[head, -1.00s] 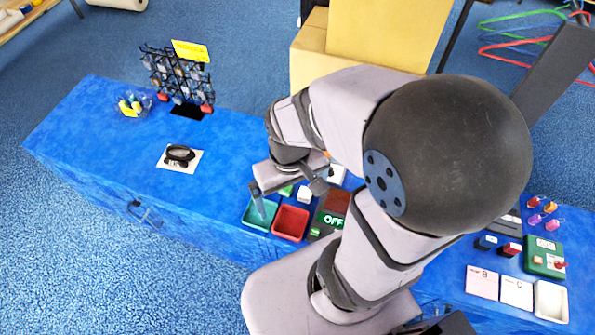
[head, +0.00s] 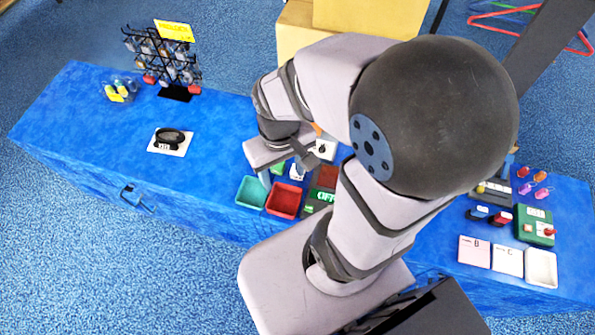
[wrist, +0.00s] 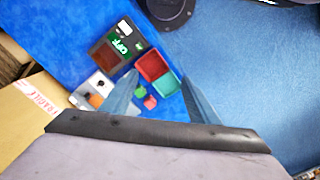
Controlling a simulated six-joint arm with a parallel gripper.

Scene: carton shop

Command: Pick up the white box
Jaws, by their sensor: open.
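A small white box (head: 297,173) stands on the blue table in the head view, just behind the red tray (head: 284,200) and partly hidden by my gripper. My gripper (head: 284,174) is open, pointing down above this spot, with one finger left of the box and the other close to its right. I cannot tell the height gap.
A green tray (head: 251,192) stands left of the red tray. A box marked OFF (head: 322,195) stands close on the right. A white device (head: 323,149) lies behind. A black ring on a card (head: 170,141) and a keyring rack (head: 163,65) stand left.

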